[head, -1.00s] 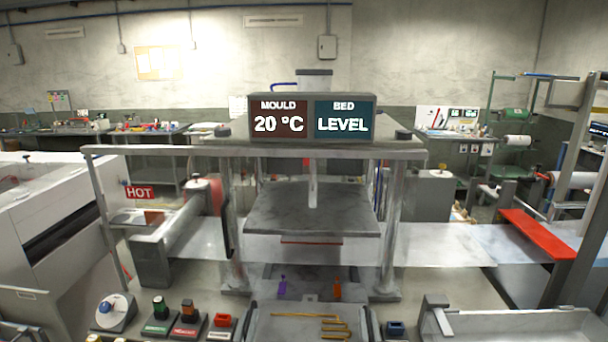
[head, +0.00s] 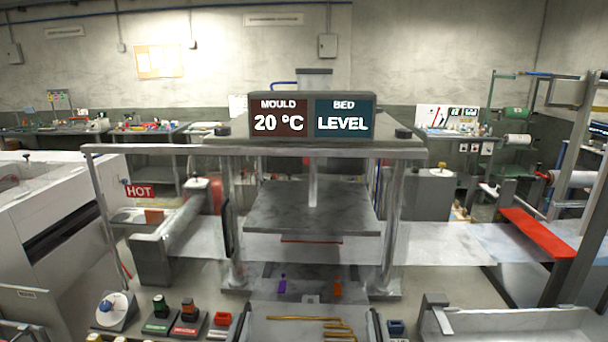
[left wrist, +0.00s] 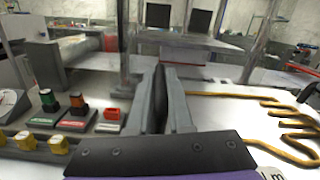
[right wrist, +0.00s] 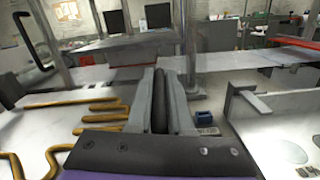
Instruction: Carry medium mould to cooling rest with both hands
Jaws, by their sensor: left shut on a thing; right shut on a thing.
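The medium mould (head: 285,328) is a pale flat plate with a raised gold hand outline, at the bottom middle of the head view, partly cut off. It also shows right of the jaws in the left wrist view (left wrist: 225,112) and left of them in the right wrist view (right wrist: 45,122). My left gripper (left wrist: 161,100) is shut on a dark handle at one end of the mould. My right gripper (right wrist: 160,100) is shut on the dark handle at the opposite end. I cannot tell which thing is the cooling rest.
Buttons, including a green one (head: 160,305), stand front left. A pale tray (head: 520,322) is front right. A HOT sign (head: 139,192) hangs left.

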